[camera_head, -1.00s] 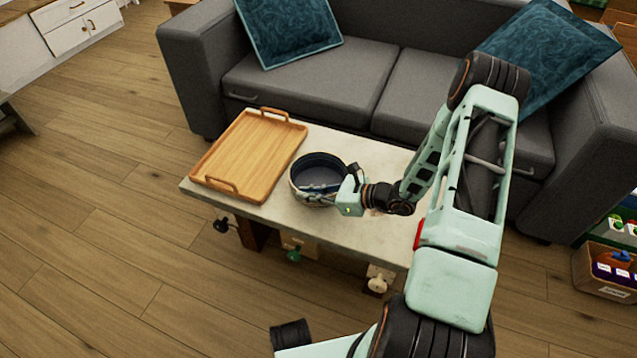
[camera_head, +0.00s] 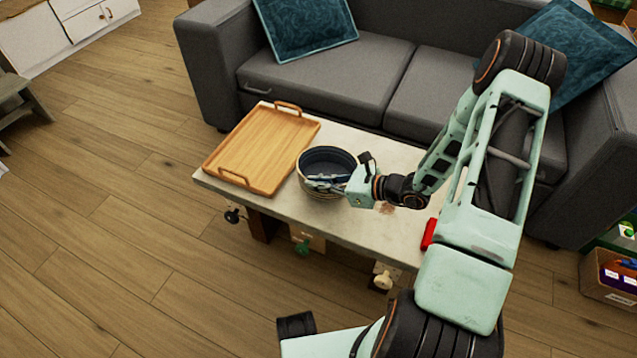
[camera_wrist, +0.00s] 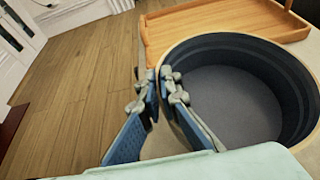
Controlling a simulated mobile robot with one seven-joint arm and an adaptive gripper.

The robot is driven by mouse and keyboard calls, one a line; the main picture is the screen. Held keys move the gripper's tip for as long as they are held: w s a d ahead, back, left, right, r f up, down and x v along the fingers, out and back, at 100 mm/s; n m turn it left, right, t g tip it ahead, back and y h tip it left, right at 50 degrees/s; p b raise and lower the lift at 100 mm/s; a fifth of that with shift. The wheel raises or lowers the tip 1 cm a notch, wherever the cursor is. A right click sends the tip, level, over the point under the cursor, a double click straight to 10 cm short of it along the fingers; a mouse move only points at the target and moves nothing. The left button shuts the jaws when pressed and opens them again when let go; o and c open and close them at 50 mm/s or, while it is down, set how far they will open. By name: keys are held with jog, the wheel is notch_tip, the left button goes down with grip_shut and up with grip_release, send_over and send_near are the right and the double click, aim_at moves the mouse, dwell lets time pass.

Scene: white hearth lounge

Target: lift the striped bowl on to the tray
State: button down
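The striped bowl (camera_head: 318,188) has a dark inside and a pale, banded outside. It stands upright on the pale table, just right of the wooden tray (camera_head: 232,177). In the wrist view the bowl (camera_wrist: 240,105) fills the right side, with the tray (camera_wrist: 215,28) behind it. My gripper (camera_head: 335,181) comes in from the right, over the bowl's near rim. In the wrist view my gripper (camera_wrist: 158,88) has one finger inside the bowl and one outside, close together on its wall. The exact contact is partly hidden by the fingers.
The pale table (camera_head: 285,212) has bare room in front of the bowl. A red object (camera_head: 429,234) lies near its right end, beside my arm. A grey sofa (camera_head: 320,85) stands behind it.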

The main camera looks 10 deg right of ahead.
jog(key=s+a+r+p, duration=0.3)
jog(key=s+a+r, duration=0.4)
jog(key=s+r, duration=0.1)
jog(key=shift+s+a+r, duration=0.15)
jog(key=shift+s+r, duration=0.2)
jog(key=shift+s, duration=0.55)
